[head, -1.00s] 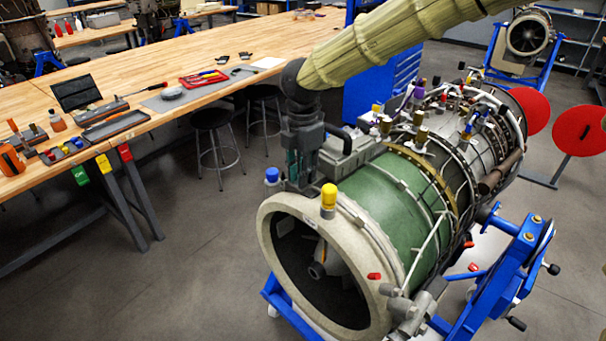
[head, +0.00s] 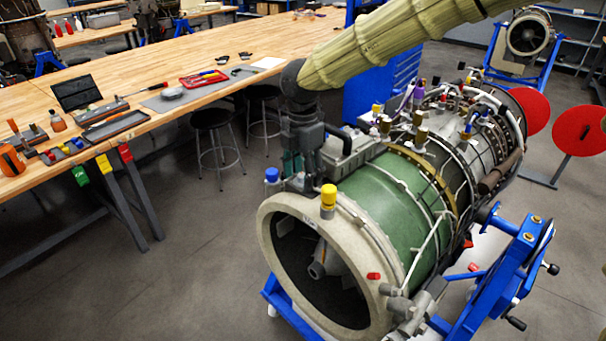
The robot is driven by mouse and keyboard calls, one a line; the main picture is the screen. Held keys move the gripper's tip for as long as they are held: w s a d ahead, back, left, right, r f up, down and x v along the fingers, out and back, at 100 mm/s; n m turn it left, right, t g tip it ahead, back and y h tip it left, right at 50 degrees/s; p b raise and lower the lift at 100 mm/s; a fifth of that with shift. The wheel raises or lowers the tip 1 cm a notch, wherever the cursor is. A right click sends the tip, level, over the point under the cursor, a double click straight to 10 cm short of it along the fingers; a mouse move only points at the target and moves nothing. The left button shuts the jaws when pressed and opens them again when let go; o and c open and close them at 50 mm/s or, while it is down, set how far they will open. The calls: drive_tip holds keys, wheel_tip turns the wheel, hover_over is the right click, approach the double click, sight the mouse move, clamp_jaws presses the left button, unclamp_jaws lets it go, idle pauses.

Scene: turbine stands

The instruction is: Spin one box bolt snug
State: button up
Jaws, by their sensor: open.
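A grey box (head: 352,146) with a black handle sits on top of the turbine engine (head: 385,200), which has a pale front ring and a green casing. My gripper (head: 300,182) points down at the left side of this box, behind the blue cap on the ring. It is open, with teal parts showing near its fingers. The fingertips are partly hidden by the box and the ring's top edge. The box bolt is too small or hidden to make out, and I cannot tell whether the fingers are around it.
A blue stand (head: 500,280) holds the engine. A wooden bench (head: 170,75) with tools and stools is at the left.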

sight(302, 175)
drive_tip(key=shift+r, duration=0.1)
drive_tip(key=shift+r, duration=2.4)
